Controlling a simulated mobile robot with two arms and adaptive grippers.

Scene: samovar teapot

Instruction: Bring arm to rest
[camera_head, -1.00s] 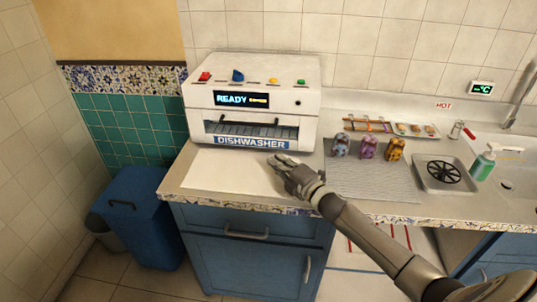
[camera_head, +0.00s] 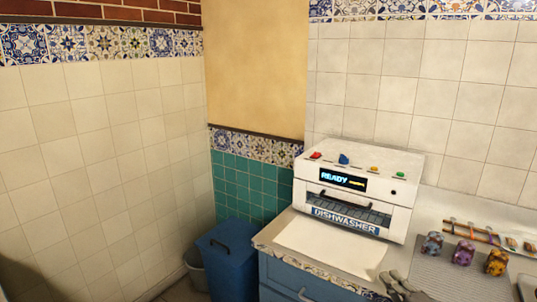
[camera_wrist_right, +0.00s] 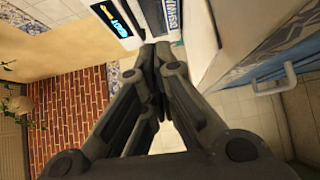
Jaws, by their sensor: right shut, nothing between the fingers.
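My right gripper (camera_head: 400,284) shows at the bottom edge of the head view, in front of the counter's front edge and below the dishwasher. In the right wrist view its fingers (camera_wrist_right: 155,60) are closed together with nothing between them. The rest of my right arm is out of the head view. My left gripper is in neither view.
Several small patterned cups (camera_head: 463,252) stand on a grey ribbed mat at right. A blue bin (camera_head: 229,262) stands on the floor left of the blue cabinet (camera_head: 285,278).

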